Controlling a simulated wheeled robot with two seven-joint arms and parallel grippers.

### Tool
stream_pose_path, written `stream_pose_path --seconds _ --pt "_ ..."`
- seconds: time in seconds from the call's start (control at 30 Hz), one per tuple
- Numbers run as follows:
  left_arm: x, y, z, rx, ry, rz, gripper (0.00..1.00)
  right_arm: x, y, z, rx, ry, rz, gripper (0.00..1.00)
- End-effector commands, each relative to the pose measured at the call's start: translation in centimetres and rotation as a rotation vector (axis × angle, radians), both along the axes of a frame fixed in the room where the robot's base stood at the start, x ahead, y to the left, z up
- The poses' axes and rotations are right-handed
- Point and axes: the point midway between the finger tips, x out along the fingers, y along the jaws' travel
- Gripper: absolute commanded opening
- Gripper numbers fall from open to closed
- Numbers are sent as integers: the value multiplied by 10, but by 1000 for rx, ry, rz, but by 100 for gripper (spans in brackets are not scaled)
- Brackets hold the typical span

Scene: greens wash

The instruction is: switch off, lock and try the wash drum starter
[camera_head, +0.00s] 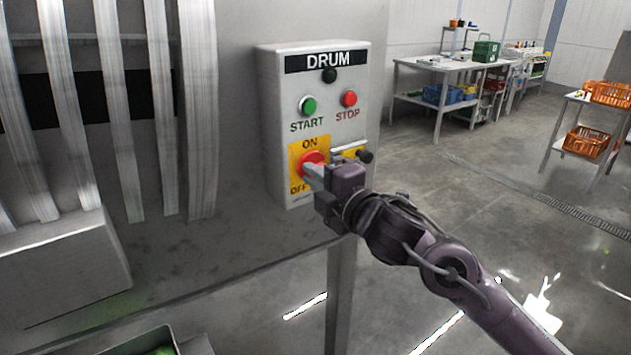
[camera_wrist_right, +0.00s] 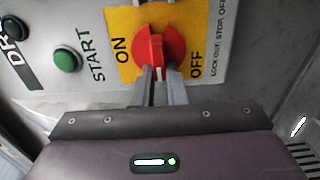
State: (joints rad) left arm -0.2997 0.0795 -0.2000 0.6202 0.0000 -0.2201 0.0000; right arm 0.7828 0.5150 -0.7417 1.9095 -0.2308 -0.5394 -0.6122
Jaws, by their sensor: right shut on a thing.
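The grey DRUM starter box (camera_head: 270,120) stands at the centre of the head view. Its red rotary handle (camera_head: 313,157) sits on a yellow plate (camera_head: 294,160) marked ON at top and OFF at lower left; it also shows in the wrist view (camera_wrist_right: 174,42). My right gripper (camera_head: 312,172) is shut on the handle, with its fingers (camera_wrist_right: 158,85) on either side of the grip. In the wrist view the handle's white mark lies between the words ON and OFF. Above are the green START button (camera_head: 308,105), red STOP button (camera_head: 349,98) and a dark lamp (camera_head: 329,75). My left gripper is out of view.
Hanging strips (camera_head: 122,110) cover an opening at left. Benches (camera_head: 430,66) and a rack with orange crates (camera_head: 588,142) stand far right. Open floor (camera_head: 470,190) lies between.

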Motion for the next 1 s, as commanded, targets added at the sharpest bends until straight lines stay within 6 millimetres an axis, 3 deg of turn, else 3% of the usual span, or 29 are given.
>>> stream_pose_path --seconds 0.4,0.43,0.6,1.0 --pt "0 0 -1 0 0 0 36 0 0 -1 -10 -3 1 0" --pt "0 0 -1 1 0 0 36 0 0 -1 -10 -3 1 13" --pt "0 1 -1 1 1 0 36 0 0 -1 -8 -4 0 33" --pt "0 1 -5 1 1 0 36 -9 -8 -2 -8 -4 -1 33"
